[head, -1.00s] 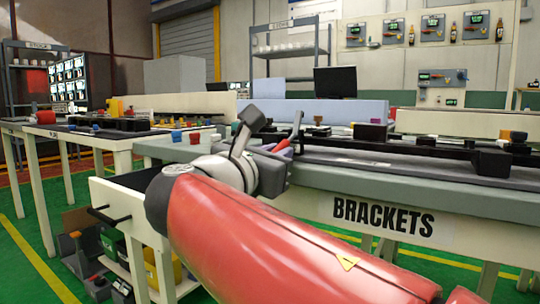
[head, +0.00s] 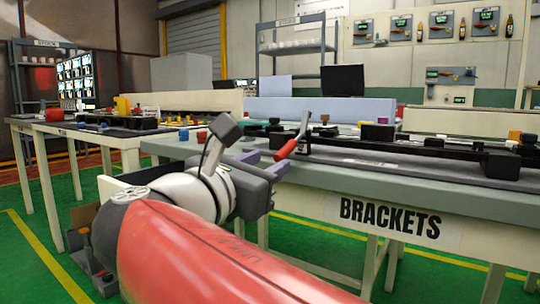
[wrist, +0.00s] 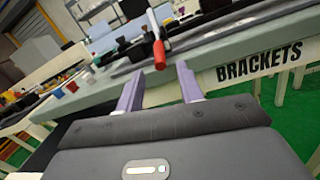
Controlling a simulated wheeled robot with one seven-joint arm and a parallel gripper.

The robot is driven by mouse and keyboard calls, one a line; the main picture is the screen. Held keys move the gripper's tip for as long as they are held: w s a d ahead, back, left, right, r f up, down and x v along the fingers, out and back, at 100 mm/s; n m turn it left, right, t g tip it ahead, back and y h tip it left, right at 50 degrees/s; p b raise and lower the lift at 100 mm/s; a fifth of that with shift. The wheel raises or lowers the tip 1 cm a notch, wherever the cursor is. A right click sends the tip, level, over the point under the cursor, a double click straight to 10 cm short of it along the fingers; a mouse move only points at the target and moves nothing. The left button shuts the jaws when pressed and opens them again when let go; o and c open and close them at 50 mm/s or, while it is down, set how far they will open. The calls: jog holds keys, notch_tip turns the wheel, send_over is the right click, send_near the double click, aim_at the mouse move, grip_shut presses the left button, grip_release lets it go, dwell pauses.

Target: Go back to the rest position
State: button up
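My gripper (head: 264,163) is at the front edge of the bench marked BRACKETS (head: 390,219), at the left of that sign. In the wrist view, the two purple fingers of my gripper (wrist: 158,82) stand apart with nothing between them. A toggle clamp with a red handle (head: 285,149) stands on the bench just beyond the fingers. It also shows in the wrist view, past the fingertips (wrist: 160,55). My red and white arm reaches in from the bottom of the head view.
Red (head: 202,136) and blue (head: 184,135) small parts sit on the bench at the left. A black fixture rail (head: 400,148) runs along the bench. Another white table (head: 85,137) stands at the left.

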jog(key=shift+v, duration=0.8)
jog(key=shift+d+f, duration=0.1)
jog(key=s+d+f+m+g+y+p, duration=0.45)
jog(key=d+f+m+g+p, duration=0.3)
jog(key=d+f+m, duration=0.5)
jog(key=s+d+f+m+g+y+p, duration=0.1)
jog(key=s+f+m+y, duration=0.5)
jog(key=m, duration=0.8)
notch_tip(320, 180, down, 4)
jog(key=shift+s+d+r+g+p, duration=0.1)
jog(key=shift+s+d+g+p, duration=0.1)
jog(key=shift+s+g+p, duration=0.75)
jog(key=shift+s+a+m+p, duration=0.1)
jog(key=shift+m+p, duration=0.15)
jog(key=shift+p, duration=0.05)
